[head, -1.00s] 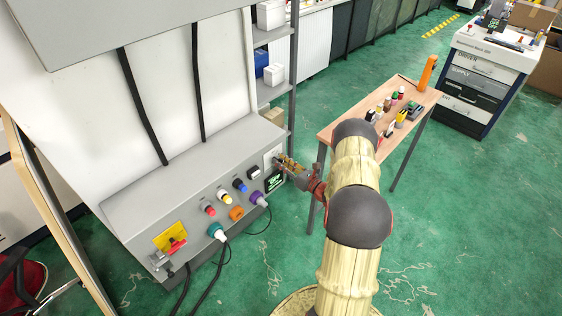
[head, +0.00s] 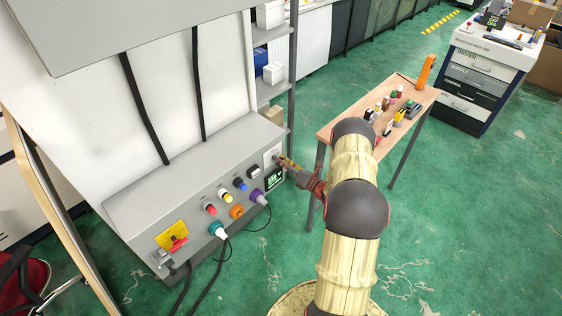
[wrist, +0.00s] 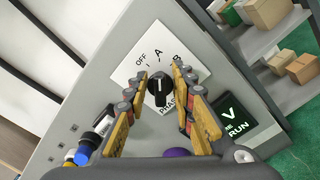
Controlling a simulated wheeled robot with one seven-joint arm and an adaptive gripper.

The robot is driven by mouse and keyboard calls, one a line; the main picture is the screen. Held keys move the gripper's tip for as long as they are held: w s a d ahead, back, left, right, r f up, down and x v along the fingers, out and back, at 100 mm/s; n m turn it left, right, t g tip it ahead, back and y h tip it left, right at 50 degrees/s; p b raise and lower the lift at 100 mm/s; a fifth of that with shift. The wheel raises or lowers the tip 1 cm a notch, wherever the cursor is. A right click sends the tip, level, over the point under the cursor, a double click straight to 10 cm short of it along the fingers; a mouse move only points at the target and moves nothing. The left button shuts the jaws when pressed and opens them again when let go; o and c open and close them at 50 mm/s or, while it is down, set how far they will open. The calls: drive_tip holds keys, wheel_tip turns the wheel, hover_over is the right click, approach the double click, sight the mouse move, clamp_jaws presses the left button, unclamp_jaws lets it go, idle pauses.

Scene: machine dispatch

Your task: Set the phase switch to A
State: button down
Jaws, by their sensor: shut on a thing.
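The phase switch (wrist: 158,88) is a black rotary knob on a white plate marked OFF, A and B in the wrist view. Its pale mark points upward, roughly towards A, but the exact setting is hard to read. My gripper (wrist: 159,90) has its yellow fingers on either side of the knob and is shut on it. In the head view, my gripper (head: 281,160) reaches the white switch plate (head: 269,153) at the right end of the grey machine panel, and its fingers hide the knob.
A green-lit RUN display (head: 275,179) sits just below the switch. Coloured buttons and plugs, including a purple one (head: 258,197), line the panel to the left. A shelf post (head: 291,90) stands close behind. A wooden table (head: 332,129) with small parts stands to the right.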

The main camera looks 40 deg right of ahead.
drive_tip(key=c, duration=1.9)
unclamp_jaws()
drive_tip(key=shift+d, duration=0.1)
drive_tip(key=s, duration=0.8)
drive_tip(key=s+d, duration=0.1)
drive_tip(key=s, duration=0.3)
